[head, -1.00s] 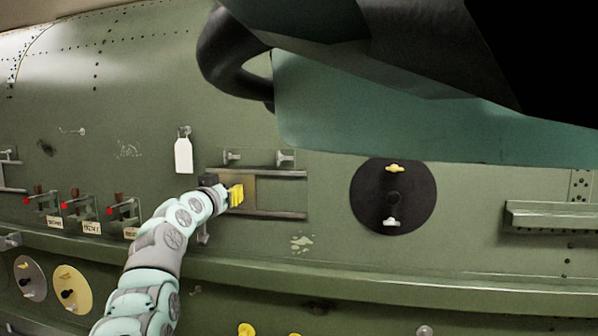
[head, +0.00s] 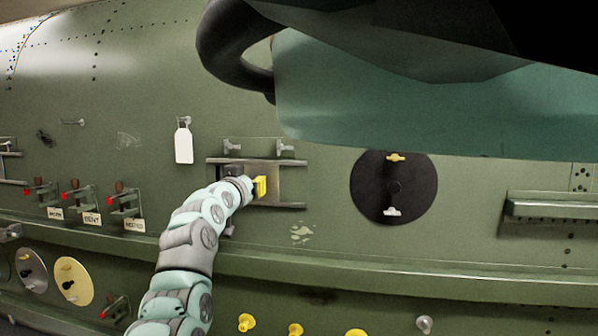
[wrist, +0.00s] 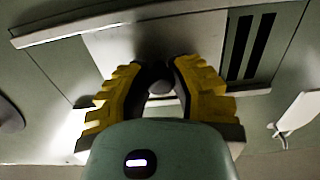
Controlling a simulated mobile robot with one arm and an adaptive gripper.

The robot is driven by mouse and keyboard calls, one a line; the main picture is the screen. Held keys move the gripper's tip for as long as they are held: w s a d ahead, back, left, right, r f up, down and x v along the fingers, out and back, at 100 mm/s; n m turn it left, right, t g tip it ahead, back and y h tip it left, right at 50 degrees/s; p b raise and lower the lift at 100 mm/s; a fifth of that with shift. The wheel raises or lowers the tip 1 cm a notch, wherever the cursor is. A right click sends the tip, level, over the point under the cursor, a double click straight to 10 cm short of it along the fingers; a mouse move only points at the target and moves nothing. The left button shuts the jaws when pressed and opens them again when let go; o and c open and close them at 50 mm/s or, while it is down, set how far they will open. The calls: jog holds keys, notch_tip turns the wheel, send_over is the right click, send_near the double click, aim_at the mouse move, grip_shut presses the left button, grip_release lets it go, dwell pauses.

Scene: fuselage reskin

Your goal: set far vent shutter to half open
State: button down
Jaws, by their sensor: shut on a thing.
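The vent shutter is a plain grey-tan plate (head: 273,178) between two horizontal rails on the green fuselage wall. In the wrist view the plate (wrist: 135,45) fills the middle of the rails. Dark vent slots (wrist: 250,45) show uncovered beside it, on the right there. My gripper (head: 259,187) has yellow fingers and is at the plate. In the wrist view my gripper (wrist: 160,82) is shut on a dark knob (wrist: 152,76) on the plate, partly hidden by the fingers. My arm hides part of the vent's left side in the head view.
A white tag (head: 184,146) hangs left of the vent. A black disc (head: 393,187) with yellow and white knobs is to the right. Several red-tipped switches (head: 126,200) are at lower left. A ledge (head: 400,275) runs below, and a dark hose (head: 225,50) hangs above.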

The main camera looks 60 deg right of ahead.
jog(key=shift+r, duration=0.1)
jog(key=c, duration=0.8)
grip_release()
jog(key=shift+o, duration=0.2)
jog(key=shift+a, duration=0.15)
jog(key=v, duration=1.1)
jog(key=shift+s+a, duration=0.2)
jog(key=shift+a, duration=0.15)
jog(key=shift+w, duration=0.15)
